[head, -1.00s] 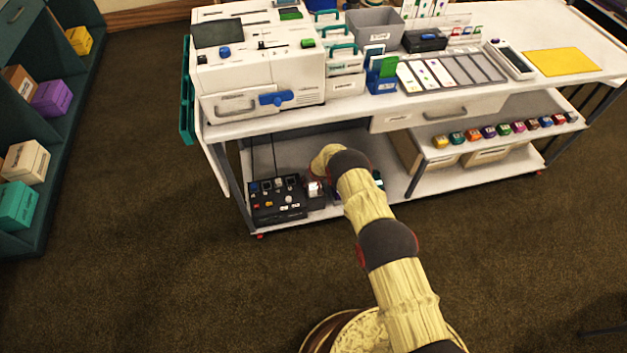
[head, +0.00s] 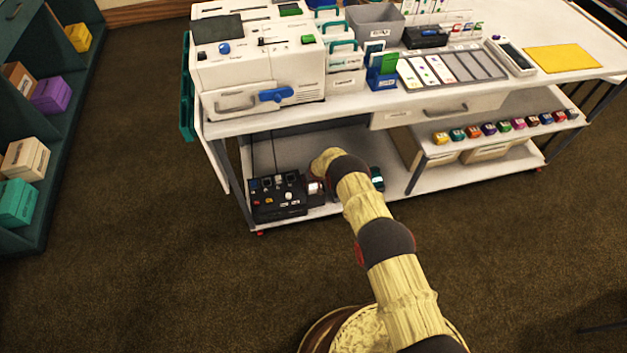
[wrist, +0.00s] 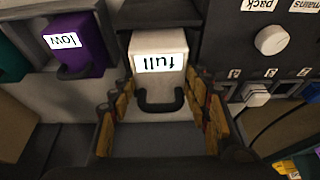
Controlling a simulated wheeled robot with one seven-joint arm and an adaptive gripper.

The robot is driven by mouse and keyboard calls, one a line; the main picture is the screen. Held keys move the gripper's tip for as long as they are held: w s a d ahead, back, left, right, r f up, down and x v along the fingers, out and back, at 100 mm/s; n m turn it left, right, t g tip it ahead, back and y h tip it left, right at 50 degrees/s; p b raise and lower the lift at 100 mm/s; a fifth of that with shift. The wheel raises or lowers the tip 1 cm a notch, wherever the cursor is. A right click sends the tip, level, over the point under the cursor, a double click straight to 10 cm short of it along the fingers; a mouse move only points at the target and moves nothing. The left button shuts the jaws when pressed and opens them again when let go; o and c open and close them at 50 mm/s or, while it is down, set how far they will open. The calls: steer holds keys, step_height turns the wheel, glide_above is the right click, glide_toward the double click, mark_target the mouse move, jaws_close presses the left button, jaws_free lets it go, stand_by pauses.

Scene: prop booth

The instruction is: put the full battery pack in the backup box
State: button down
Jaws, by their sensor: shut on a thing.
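A white battery pack (wrist: 158,66) with a "full" label, upside down in the wrist view, has a dark handle at its near end. My gripper (wrist: 162,108) has its fingers on both sides of this pack's handle end and is shut on it. The pack's far end is under or against a dark housing, and I cannot tell how far inside it is. Beside it is a black control box (wrist: 265,60) with a white knob and "pack" and "mains" labels; it stands on the cart's lower shelf in the head view (head: 278,212). My arm mostly hides the gripper there.
A purple pack (wrist: 82,45) labelled "low" sits in a bay on the left in the wrist view, with a teal pack (wrist: 10,62) beyond it. The white worktop (head: 350,100) overhangs the lower shelf (head: 400,185). Cables hang behind the control box.

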steer(key=shift+w, duration=0.15)
stand_by(0.3)
steer(key=c, duration=1.2)
jaws_free()
steer(key=o, duration=0.4)
steer(key=shift+s+f, duration=0.15)
steer(key=shift+s, duration=0.1)
steer(key=shift+r, duration=0.6)
steer(key=v, duration=1.1)
steer(key=shift+s+d+f, duration=0.1)
steer(key=shift+s, duration=0.05)
